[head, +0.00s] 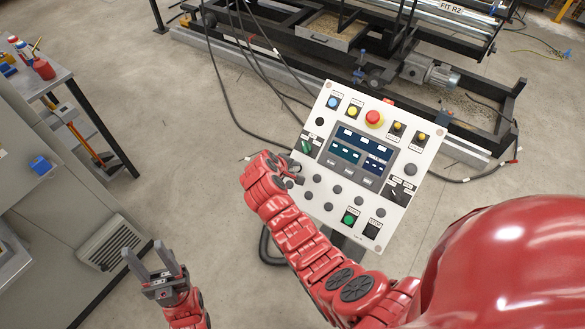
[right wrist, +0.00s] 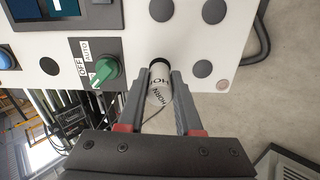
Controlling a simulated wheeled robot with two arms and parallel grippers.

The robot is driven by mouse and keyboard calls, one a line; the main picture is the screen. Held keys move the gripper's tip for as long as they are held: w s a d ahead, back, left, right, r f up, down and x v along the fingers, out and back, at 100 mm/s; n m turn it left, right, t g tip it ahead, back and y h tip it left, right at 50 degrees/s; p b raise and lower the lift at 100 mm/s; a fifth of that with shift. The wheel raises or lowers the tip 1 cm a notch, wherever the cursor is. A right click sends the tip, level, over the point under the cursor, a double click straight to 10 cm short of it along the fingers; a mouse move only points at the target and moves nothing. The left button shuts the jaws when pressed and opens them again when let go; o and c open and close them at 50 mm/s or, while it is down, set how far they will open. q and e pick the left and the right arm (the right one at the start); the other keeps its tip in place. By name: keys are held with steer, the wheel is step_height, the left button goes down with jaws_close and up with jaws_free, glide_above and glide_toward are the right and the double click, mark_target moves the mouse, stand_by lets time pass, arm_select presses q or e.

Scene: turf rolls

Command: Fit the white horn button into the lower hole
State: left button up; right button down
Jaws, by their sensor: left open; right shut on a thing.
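The white horn button (right wrist: 160,98), lettered HORN, is between the fingers of my right gripper (right wrist: 162,78), which is shut on it. Its far end points at the light control panel (head: 413,144), just beside the green selector (right wrist: 105,70). A black round (right wrist: 158,63) shows at that end; I cannot tell whether it is the lower hole's rim or the button's collar, or how deep the button sits. In the head view my right gripper (head: 292,178) is at the panel's left edge and hides this spot. My left gripper (head: 154,258) is open and empty, low at the left.
The panel carries a red mushroom button (head: 373,119), a screen (head: 360,153) and several dark round fittings. A grey cabinet (head: 60,215) and a bench (head: 40,85) stand at the left. Machinery (head: 425,75) and cables lie behind.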

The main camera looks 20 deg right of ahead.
steer(key=shift+b+x, duration=0.85)
steer(key=shift+x, duration=0.5)
stand_by(0.4)
steer(key=c, duration=0.5)
jaws_free()
steer(key=shift+a, duration=0.1)
steer(key=v, duration=1.7)
steer(key=shift+r, duration=0.2)
